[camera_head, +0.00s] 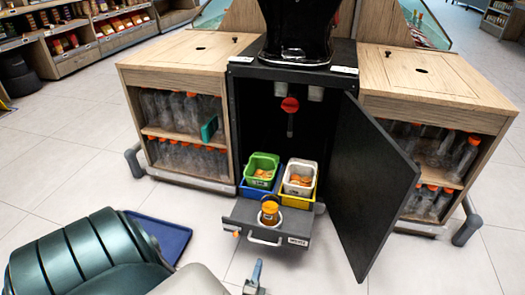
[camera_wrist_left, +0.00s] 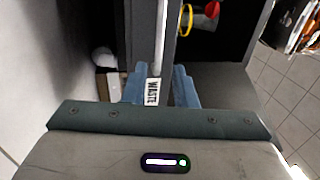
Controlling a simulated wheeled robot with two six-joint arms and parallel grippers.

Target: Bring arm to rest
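My left arm comes in from the lower left of the head view. Only a small blue part of my left gripper (camera_head: 256,274) shows there, at the bottom edge, in front of the pulled-out drawer (camera_head: 235,215). In the left wrist view, the two blue fingers of my left gripper (camera_wrist_left: 160,78) stand apart. The white WASTE label (camera_wrist_left: 152,91) shows between them; I see nothing held. The label also shows on the drawer front in the head view (camera_head: 298,241), beside a pale handle (camera_head: 265,240). My right gripper is not in view.
The black cabinet door (camera_head: 372,185) stands open to the right. A blue mat-like object (camera_head: 165,238) lies at left.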

